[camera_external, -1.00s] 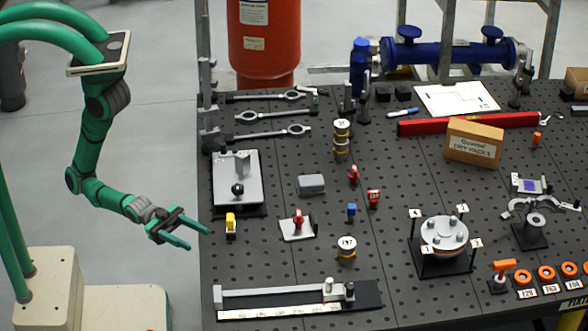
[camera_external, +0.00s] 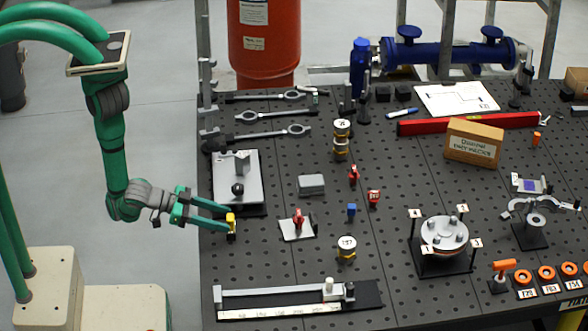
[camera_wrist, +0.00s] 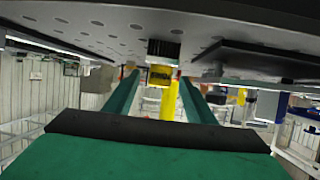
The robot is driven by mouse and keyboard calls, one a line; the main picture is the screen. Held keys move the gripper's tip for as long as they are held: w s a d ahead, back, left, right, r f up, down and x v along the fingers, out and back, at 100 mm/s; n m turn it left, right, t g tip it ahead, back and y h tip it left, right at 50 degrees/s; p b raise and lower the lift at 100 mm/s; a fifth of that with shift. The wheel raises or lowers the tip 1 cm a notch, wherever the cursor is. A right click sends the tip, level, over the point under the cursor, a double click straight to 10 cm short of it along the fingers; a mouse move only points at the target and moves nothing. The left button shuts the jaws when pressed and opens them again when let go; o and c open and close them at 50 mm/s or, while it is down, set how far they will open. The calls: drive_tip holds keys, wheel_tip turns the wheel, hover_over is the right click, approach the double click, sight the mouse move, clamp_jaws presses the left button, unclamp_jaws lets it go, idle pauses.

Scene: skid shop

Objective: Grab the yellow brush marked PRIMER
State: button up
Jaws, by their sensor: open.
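The yellow brush (camera_external: 231,221) stands near the left edge of the dark perforated table, with a dark lower part. In the wrist view, where the table is at the top, the yellow brush (camera_wrist: 171,103) shows between the two green fingers with a yellow label on it, too small to read surely. My gripper (camera_external: 224,217) is open and low over the table edge, its fingertips reaching the brush from the left. In the wrist view, my gripper (camera_wrist: 160,76) has a finger on each side of the brush, with gaps visible.
A grey plate with a black knob (camera_external: 237,180) lies just behind the brush. A small plate with a red part (camera_external: 298,226) is to the right. A long silver bar tool (camera_external: 270,294) lies in front. The table between is clear.

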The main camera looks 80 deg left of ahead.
sight(234, 223)
drive_tip(key=shift+w+f, duration=0.35)
drive_tip(key=shift+w, duration=0.15)
drive_tip(key=shift+x, duration=3.15)
drive_tip(key=shift+d, duration=0.1)
drive_tip(key=shift+c, duration=0.3)
drive_tip(key=c, duration=0.7)
